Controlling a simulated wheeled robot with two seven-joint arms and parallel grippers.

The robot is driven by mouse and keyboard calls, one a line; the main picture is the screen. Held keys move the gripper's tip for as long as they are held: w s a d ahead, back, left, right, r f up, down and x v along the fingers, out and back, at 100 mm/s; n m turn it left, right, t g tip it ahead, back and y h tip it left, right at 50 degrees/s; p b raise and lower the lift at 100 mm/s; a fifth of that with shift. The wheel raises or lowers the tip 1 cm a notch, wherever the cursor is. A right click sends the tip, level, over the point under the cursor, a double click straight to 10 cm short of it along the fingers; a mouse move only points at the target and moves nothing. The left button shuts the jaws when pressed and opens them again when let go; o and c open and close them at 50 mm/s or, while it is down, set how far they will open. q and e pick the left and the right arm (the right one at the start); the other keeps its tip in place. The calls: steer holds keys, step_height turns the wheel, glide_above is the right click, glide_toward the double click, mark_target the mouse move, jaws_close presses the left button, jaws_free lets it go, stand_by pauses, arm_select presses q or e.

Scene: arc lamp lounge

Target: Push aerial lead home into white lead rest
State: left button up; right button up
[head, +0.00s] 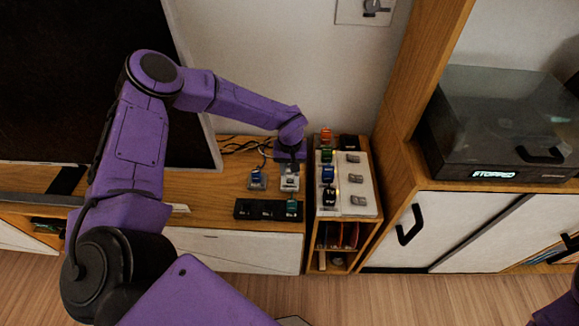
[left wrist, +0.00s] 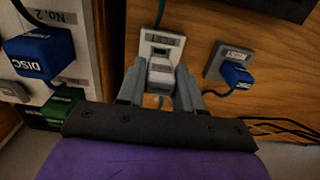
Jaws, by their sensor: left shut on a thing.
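The white lead rest (head: 289,184) stands on the wooden cabinet top; in the left wrist view the white rest (left wrist: 161,42) has a printed label. My left gripper (head: 289,160) points down over it. In the left wrist view the left gripper (left wrist: 159,88) is shut on a pale grey plug (left wrist: 160,72), which I take as the aerial lead's plug. The plug lines up with the rest and meets or overlaps it; how deep it sits I cannot tell. A teal cable (left wrist: 161,12) runs beyond the rest. My right gripper is out of view.
A grey rest with a blue plug (head: 257,178) stands just left. A white panel (head: 359,184) with several coloured plugs stands right. Loose black cables (head: 240,145) lie behind.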

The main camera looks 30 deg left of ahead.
mark_target(290, 176)
arm_select(q)
steer(key=shift+f, duration=0.1)
stand_by(0.3)
steer(key=shift+f+b, duration=0.3)
steer(key=shift+f, duration=0.05)
steer(key=shift+f+b, duration=0.7)
steer(key=shift+f, duration=0.45)
steer(key=o, duration=1.2)
step_height(290, 176, up, 11)
steer(key=shift+f+p, duration=0.2)
steer(key=shift+p, duration=0.2)
